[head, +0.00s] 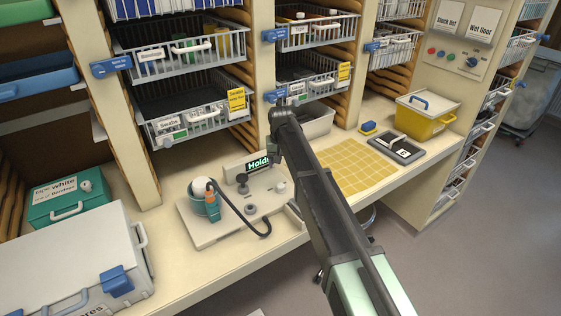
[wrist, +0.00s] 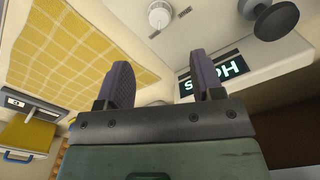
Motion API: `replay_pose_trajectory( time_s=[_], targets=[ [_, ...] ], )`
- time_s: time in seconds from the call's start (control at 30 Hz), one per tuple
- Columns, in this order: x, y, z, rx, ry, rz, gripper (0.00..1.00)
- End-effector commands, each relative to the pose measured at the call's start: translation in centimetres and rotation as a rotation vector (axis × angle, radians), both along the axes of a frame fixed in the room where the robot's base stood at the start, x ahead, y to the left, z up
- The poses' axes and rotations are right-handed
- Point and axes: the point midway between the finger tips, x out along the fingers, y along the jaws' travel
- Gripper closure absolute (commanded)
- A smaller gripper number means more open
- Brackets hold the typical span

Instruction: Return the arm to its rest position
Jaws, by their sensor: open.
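My gripper shows in the wrist view (wrist: 164,85), with its two dark fingers apart and nothing between them. In the head view my arm reaches from the lower right up over the counter, and its far end is near the back of the counter in front of the shelves. The gripper's fingers cannot be made out in the head view.
A yellow grid mat (head: 355,166), a grey scale (head: 403,150) and a yellow bin (head: 425,118) lie right. Wire baskets (head: 190,125) hang behind. Floor at lower right is clear.

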Motion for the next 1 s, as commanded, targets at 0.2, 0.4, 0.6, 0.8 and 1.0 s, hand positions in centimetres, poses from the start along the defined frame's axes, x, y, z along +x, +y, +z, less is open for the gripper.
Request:
replay_pose_trajectory(
  time_s=[0.2,0.4,0.6,0.8,1.0],
  targets=[
    [0.0,0.0,-0.2,0.000,0.000,0.006,0.39],
    [-9.0,-4.3,-0.5,-0.001,0.000,0.047,0.39],
    [-24.6,-15.2,-1.3,-0.001,0.000,-0.019,0.39],
    [-34.0,-21.5,-2.0,-0.001,0.000,-0.125,0.39],
    [-33.8,-23.1,-2.0,-0.001,0.000,-0.165,0.39]
  ],
)
